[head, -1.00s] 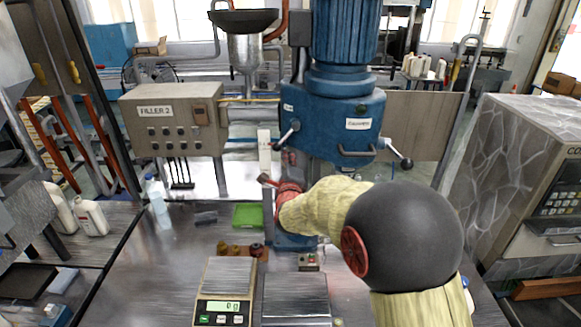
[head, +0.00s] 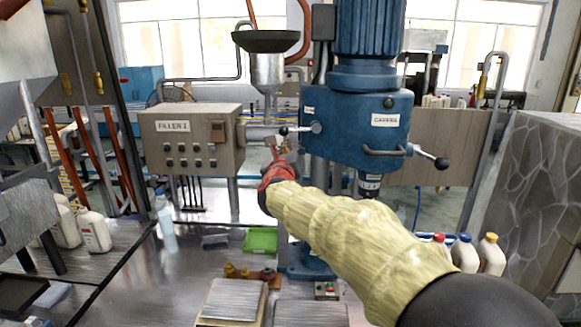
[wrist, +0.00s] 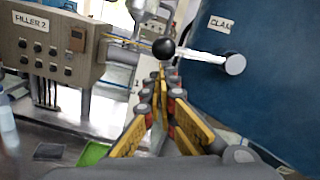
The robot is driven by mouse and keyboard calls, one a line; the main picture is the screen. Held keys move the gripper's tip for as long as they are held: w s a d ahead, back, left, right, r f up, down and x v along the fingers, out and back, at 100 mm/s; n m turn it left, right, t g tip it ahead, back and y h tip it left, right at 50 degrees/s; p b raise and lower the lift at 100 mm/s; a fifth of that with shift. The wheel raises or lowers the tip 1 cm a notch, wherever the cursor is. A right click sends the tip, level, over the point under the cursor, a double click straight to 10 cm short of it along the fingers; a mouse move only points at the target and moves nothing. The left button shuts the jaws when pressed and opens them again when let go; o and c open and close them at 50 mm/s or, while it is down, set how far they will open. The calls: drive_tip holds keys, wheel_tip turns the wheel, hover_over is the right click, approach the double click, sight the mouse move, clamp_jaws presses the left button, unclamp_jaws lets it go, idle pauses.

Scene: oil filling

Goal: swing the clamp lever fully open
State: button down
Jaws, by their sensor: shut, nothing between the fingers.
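The clamp lever (head: 300,129) is on the left side of the blue machine head (head: 345,125). Its rod runs left, nearly level, from a round hub to a black ball. In the wrist view the lever (wrist: 203,56) has its hub at the right and its black ball (wrist: 163,48) at the left, beside a partly cut-off label reading "CLA". My gripper (wrist: 161,72) is shut and empty, with its tips just below the ball. I cannot tell whether they touch it. In the head view my gripper (head: 277,155) is small and reaches up under the ball.
The filler control box (head: 190,140) stands left of my gripper, with a funnel (head: 267,70) behind. Another ball-ended lever (head: 428,156) is on the right of the machine head. A green tray (head: 260,241), a scale (head: 232,300) and white bottles (head: 95,232) are on the bench below.

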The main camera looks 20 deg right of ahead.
drive_tip(key=shift+w+a+r+m+b, duration=0.1)
drive_tip(key=shift+a+r+m+b, duration=0.1)
drive_tip(key=shift+r+m+b, duration=0.25)
drive_tip(key=shift+w+a+r+m+b, duration=0.15)
drive_tip(key=shift+a+r+m, duration=0.1)
drive_tip(key=shift+r, duration=0.4)
drive_tip(key=shift+s, duration=0.1)
drive_tip(key=shift+f, duration=0.1)
drive_tip(key=s+a+f+b, duration=0.2)
drive_tip(key=s+a+f, duration=0.1)
drive_tip(key=s, duration=0.7)
drive_tip(key=shift+a+f+b, duration=0.2)
drive_tip(key=shift+f+b, duration=0.2)
drive_tip(key=shift+f, duration=0.15)
